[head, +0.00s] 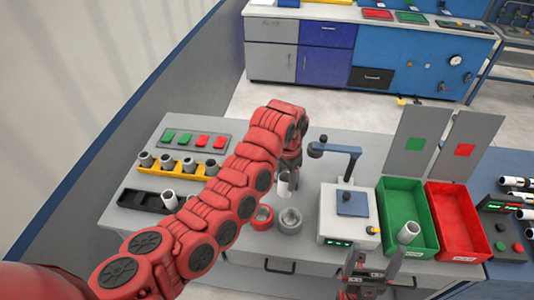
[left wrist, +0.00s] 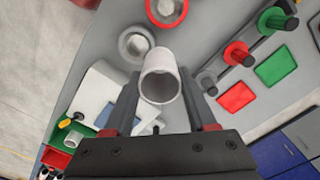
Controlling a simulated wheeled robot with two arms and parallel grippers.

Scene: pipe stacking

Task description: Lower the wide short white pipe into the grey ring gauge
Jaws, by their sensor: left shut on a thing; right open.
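My left gripper (head: 289,168) is shut on the white pipe (head: 284,187). The pipe hangs above the bench, and the left wrist view shows its open end (left wrist: 160,82) between the two fingers (left wrist: 160,100). The grey ring gauge (head: 290,220) stands on the bench below the pipe, and in the left wrist view it (left wrist: 134,44) lies just beyond the pipe, up and to the left. The pipe is outside the ring. My right gripper (head: 371,275) is open and empty at the bottom of the head view, in front of the bench.
A red ring (head: 263,217) stands beside the grey one, on its left. A white device (head: 346,215) with a blue arm (head: 343,150) is close on the right. Green (head: 412,196) and red (head: 460,224) bins lie further right. A yellow rack (head: 180,169) and black tray (head: 146,202) are left.

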